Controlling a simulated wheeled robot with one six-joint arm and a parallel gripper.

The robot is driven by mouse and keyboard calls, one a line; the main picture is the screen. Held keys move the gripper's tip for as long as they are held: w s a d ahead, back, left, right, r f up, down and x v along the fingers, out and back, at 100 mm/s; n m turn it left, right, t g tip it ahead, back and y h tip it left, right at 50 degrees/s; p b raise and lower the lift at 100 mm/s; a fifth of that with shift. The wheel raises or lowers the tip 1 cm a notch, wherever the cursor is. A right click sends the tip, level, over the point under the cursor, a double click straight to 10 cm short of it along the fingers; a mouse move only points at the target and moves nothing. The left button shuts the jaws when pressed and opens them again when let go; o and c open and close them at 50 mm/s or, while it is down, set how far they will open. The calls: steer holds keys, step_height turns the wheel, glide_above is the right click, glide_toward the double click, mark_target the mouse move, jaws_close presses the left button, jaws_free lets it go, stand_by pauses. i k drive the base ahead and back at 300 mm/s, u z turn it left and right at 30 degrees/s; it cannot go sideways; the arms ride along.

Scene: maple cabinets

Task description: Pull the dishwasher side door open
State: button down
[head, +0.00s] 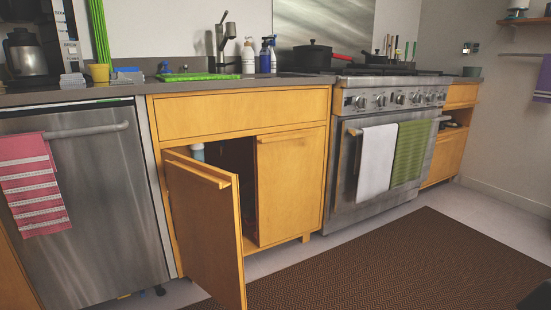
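The wooden cabinet door (207,225) on the dishwasher side of the sink cabinet stands open. It is hinged on its left and swung out toward me, with a handle strip along its top edge. Behind it, the dark cabinet inside (232,165) and a pale pipe (197,151) show in part. The right cabinet door (287,185) looks shut. The steel dishwasher (105,200) stands to the left, shut, with a bar handle. I cannot make out my gripper in the head view.
A pink striped towel (33,185) hangs on the dishwasher. A steel oven (345,200) with white and green towels stands to the right. A brown mat (380,265) covers the floor in front.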

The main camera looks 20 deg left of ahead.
mark_target(205, 202)
steer(key=z, duration=0.1)
steer(key=i, duration=0.75)
steer(key=u, duration=0.65)
steer(key=i, duration=0.4)
steer(key=u, duration=0.45)
